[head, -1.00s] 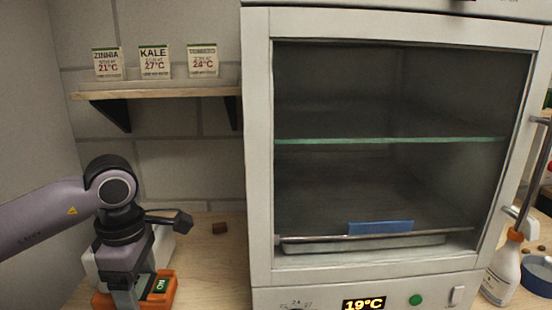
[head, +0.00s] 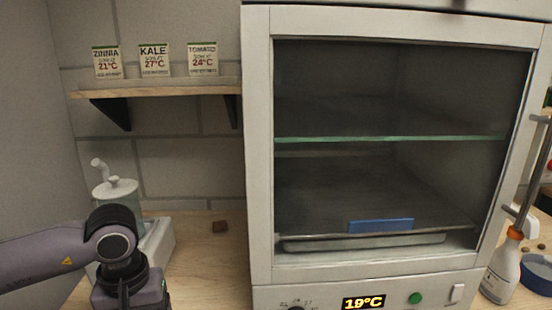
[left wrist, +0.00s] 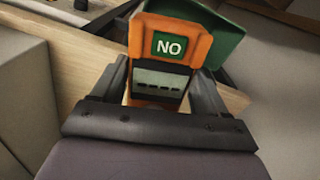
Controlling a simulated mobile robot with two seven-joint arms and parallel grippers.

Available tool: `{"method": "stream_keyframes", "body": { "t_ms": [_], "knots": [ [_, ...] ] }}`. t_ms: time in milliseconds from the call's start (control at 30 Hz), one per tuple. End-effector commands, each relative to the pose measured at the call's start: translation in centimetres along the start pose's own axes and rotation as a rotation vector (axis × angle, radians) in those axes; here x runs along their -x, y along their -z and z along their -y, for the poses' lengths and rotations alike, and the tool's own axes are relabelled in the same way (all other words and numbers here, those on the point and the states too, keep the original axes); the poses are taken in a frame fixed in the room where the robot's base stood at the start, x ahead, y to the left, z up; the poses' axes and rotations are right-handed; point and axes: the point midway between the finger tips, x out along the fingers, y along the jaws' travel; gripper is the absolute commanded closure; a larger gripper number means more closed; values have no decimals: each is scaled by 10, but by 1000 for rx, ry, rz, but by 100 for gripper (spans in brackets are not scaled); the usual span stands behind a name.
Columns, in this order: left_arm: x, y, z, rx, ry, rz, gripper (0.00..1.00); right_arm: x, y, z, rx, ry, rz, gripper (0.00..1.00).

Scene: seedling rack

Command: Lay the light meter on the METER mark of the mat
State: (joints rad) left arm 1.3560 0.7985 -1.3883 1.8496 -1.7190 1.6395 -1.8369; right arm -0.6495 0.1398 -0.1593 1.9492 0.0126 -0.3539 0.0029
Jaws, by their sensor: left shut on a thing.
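My left gripper (left wrist: 162,90) is shut on an orange device, which I take to be the light meter (left wrist: 198,47). It has a green square reading NO and a grey panel with dark marks facing the camera. A dark green flat piece (left wrist: 228,40) shows behind it; I cannot tell whether it belongs to the meter. In the head view my left wrist is at the lower left edge, and its fingers and the meter are out of frame. The mat and its METER mark cannot be made out. My right gripper is not in view.
A glass-fronted cabinet (head: 258,150) reading 19°C fills the middle. A shelf (head: 160,91) with seed packets hangs at the left.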

Motion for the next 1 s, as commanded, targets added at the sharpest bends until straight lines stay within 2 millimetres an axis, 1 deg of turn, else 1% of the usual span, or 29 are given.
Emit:
{"method": "stream_keyframes", "body": {
  "t_ms": [133, 333, 1000],
  "knots": [
    [-6, -5, 1, -150, -3, 6, 72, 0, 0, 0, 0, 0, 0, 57],
    [-11, -9, 1, -258, -7, 9, 72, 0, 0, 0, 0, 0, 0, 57],
    [-11, -9, 1, -270, -7, 9, 72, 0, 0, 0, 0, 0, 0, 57]
  ]
}}
